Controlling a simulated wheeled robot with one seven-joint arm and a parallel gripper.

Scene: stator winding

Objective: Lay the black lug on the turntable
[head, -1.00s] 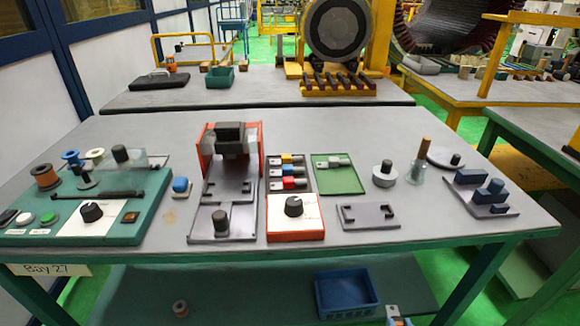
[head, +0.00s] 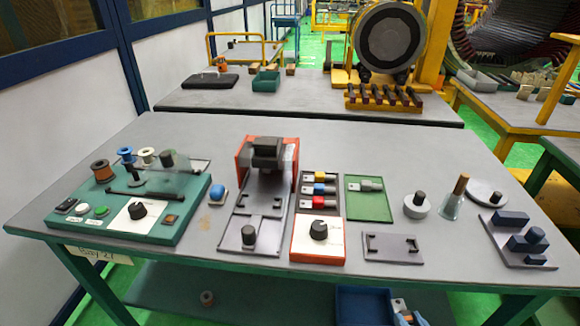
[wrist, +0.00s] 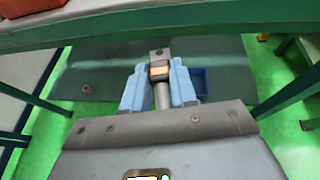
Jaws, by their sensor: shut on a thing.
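My gripper (wrist: 160,82), with blue fingers, is shut on a metal lug (wrist: 162,96) that has an orange band and a hole in its flat end. It is below table-top level, in front of the bench; its tip also shows at the bottom edge of the head view (head: 402,310). A flat grey disc (head: 477,188) with a black knob, probably the turntable, lies at the right of the table with no lug on it. A lug with a grey sleeve (head: 371,184) lies on the green mat (head: 368,209). I see no clearly black lug.
The table edge (wrist: 120,33) is above my gripper.

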